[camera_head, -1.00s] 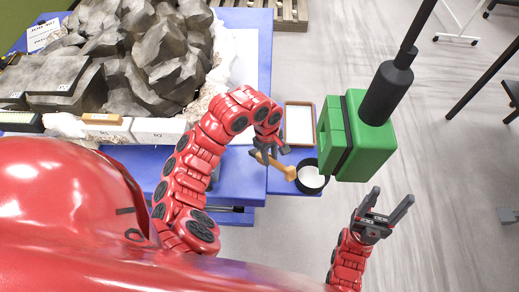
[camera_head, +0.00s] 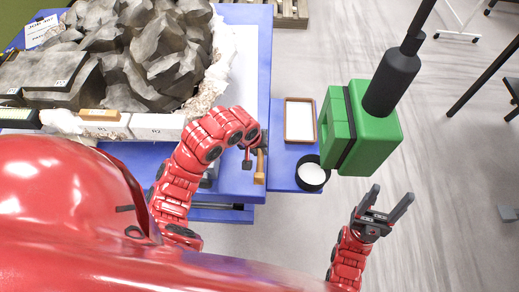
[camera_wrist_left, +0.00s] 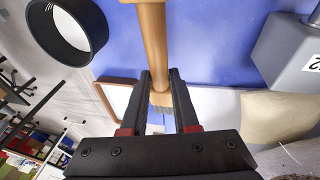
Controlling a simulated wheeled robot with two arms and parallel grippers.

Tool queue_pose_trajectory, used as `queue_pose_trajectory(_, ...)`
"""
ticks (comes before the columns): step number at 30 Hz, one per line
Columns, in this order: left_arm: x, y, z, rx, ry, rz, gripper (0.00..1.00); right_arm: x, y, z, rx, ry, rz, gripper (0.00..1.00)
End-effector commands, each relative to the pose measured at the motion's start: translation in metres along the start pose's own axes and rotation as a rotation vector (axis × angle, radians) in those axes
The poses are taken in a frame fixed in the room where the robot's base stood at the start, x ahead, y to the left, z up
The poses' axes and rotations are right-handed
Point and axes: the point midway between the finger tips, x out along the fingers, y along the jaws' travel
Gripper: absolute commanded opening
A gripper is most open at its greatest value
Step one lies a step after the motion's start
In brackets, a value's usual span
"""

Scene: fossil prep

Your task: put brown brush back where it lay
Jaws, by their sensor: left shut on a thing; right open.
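The brown brush (camera_head: 259,167) is in my left gripper (camera_head: 254,152), over the right edge of the blue table. In the left wrist view the brush's wooden handle (camera_wrist_left: 154,45) runs from the top edge down to between the fingers of the left gripper (camera_wrist_left: 161,76), with grey bristles near the finger bases. I cannot tell whether the brush touches the table. My right gripper (camera_head: 392,196) is open and empty, right of the table and above the floor.
A round black dish (camera_head: 312,186) with a white inside and a brown-rimmed tray (camera_head: 300,141) lie on the blue side surface. A green block (camera_head: 375,145) hangs on a dark pole to the right. Grey rocks (camera_head: 160,55) and white blocks (camera_head: 157,127) fill the left.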

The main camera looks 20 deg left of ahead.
Motion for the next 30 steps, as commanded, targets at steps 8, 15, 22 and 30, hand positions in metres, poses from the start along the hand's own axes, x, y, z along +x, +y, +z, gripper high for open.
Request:
queue_pose_trajectory(8, 0.042, -0.01, 0.009, 0.001, -0.003, -0.004, 0.0, -0.038, -0.002, 0.006, 0.0, 0.0, 0.0, 0.64)
queue_pose_trajectory(15, 0.065, -0.014, 0.014, -0.001, -0.002, -0.001, 0.0, -0.053, -0.003, 0.009, 0.0, 0.0, 0.0, 0.64)
queue_pose_trajectory(22, 0.07, -0.015, 0.015, -0.001, -0.001, 0.0, 0.0, -0.055, -0.003, 0.009, 0.0, 0.0, 0.0, 0.64)
queue_pose_trajectory(30, 0.07, -0.015, 0.015, -0.001, -0.001, -0.001, 0.46, -0.054, -0.003, 0.009, 0.0, 0.0, 0.0, 0.64)
